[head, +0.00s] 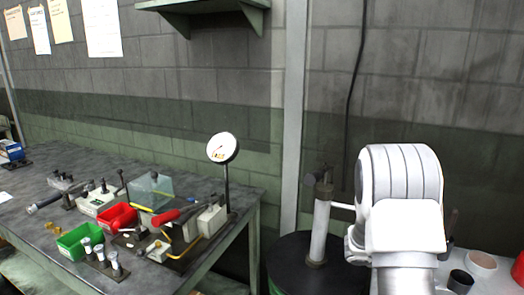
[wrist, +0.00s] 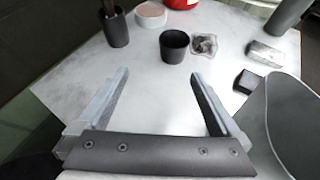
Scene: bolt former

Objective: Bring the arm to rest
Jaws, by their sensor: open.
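My arm (head: 402,200) shows as a white rounded link at the lower right of the head view. My gripper is hidden in that view. In the wrist view my gripper (wrist: 158,78) is open, its two fingers wide apart with nothing between them. Its fingers point over a light table top (wrist: 150,95), apart from the things standing beyond them.
Beyond the fingers stand a black cup (wrist: 174,46), a small clear dish (wrist: 204,45), a dark holder (wrist: 116,28) and a metal block (wrist: 264,53). In the head view a grey bench (head: 35,240) at left carries red (head: 117,218) and green (head: 78,240) bins and a dial gauge (head: 222,148).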

